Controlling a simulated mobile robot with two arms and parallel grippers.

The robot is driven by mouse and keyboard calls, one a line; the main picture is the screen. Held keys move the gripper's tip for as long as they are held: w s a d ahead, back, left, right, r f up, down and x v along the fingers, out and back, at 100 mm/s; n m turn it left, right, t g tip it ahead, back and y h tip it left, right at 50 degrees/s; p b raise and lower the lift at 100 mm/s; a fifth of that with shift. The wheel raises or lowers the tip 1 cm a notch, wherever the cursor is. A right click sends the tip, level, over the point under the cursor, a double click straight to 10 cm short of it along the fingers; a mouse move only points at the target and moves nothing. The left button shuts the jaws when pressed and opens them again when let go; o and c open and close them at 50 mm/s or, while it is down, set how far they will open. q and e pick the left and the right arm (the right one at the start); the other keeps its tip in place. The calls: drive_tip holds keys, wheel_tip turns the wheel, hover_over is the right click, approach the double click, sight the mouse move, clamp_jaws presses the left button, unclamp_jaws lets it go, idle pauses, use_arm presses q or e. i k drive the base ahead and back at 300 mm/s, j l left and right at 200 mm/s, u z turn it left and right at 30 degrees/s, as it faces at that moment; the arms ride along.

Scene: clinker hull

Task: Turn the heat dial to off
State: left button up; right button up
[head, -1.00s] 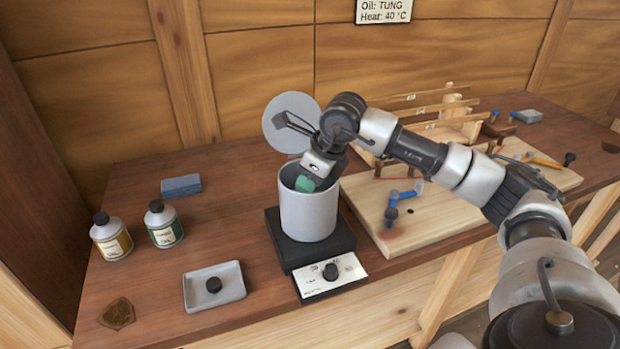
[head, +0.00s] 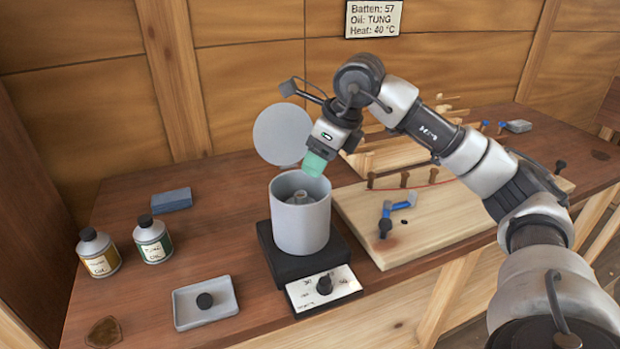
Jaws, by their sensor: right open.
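The heat dial (head: 325,285) is a black knob on a white marked panel (head: 303,299) at the front of a black heater base (head: 270,262). Its exact setting is too small to read. A grey pot (head: 301,228) stands on the base, open at the top, with a small grey part (head: 300,197) inside. My right gripper (head: 314,166) is above the pot's right rim, pointing down, open, with green at its fingertips. It is well above and behind the dial. My left gripper is not in view.
A round grey lid (head: 283,134) stands upright behind the pot. Two bottles (head: 153,240) (head: 98,252), a blue block (head: 172,200) and a grey tray (head: 192,319) with a black knob-like piece lie left. A wooden board (head: 440,225) with a blue clamp (head: 393,213) lies right. A sign (head: 374,18) hangs above.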

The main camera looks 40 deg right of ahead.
sight(324, 287)
drive_tip(key=z, duration=1.2)
